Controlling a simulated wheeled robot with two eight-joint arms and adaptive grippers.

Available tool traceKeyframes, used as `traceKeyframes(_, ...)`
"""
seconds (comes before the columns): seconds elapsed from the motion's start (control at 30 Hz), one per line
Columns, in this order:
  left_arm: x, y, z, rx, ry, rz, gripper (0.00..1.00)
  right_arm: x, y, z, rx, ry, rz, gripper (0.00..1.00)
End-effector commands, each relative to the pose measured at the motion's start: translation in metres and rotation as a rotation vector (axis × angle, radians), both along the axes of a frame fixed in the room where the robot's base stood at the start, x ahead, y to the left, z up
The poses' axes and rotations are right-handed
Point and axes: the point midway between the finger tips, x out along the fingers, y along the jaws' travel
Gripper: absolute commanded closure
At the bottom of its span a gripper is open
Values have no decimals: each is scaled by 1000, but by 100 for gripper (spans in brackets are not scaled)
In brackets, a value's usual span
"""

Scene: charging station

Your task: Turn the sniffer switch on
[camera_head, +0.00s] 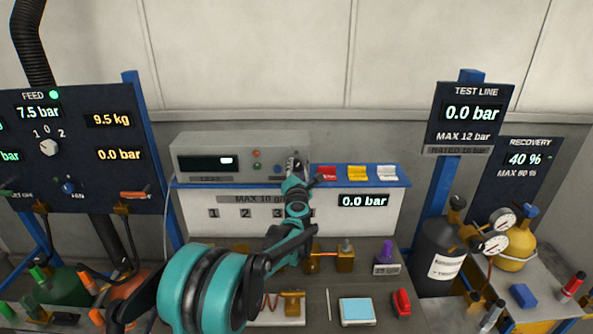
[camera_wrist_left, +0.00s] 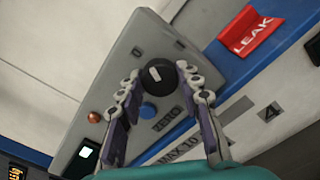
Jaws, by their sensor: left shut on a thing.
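The sniffer (camera_head: 215,143) is a grey box on the blue shelf, with a dark display and small red and green lamps. Its switch is a round black knob (camera_wrist_left: 165,76) with a white pointer mark, seen in the left wrist view above a blue button (camera_wrist_left: 148,111) marked ZERO. My left gripper (camera_head: 297,167) is at the box's right end, its fingers shut on the knob from both sides. It also shows in the left wrist view (camera_wrist_left: 160,82). In the head view the gripper hides the knob. My right gripper is not in view.
Red (camera_head: 326,173), yellow (camera_head: 357,172) and white (camera_head: 387,172) tags stand right of the sniffer; the red one reads LEAK. A feed panel (camera_head: 100,150) is left, and gas cylinders (camera_head: 445,245) with gauges are right.

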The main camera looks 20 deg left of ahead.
Motion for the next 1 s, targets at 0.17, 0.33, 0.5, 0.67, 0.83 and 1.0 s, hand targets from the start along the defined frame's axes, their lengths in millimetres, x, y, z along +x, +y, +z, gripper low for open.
traceKeyframes(0.17, 0, 0, -1, 160, 47, -1, 94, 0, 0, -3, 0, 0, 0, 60)
traceKeyframes(0.33, 0, -1, -1, 316, 92, -1, 94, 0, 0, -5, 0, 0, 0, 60)
traceKeyframes(0.5, 0, -1, -1, 471, 135, -1, 94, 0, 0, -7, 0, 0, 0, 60)
traceKeyframes(0.67, 0, -1, -1, 617, 177, -1, 94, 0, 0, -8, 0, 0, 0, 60)
traceKeyframes(0.83, 0, -1, -1, 766, 220, -1, 94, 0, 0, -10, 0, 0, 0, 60)
traceKeyframes(1.0, 0, -1, -1, 895, 257, -1, 94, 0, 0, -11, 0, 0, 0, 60)
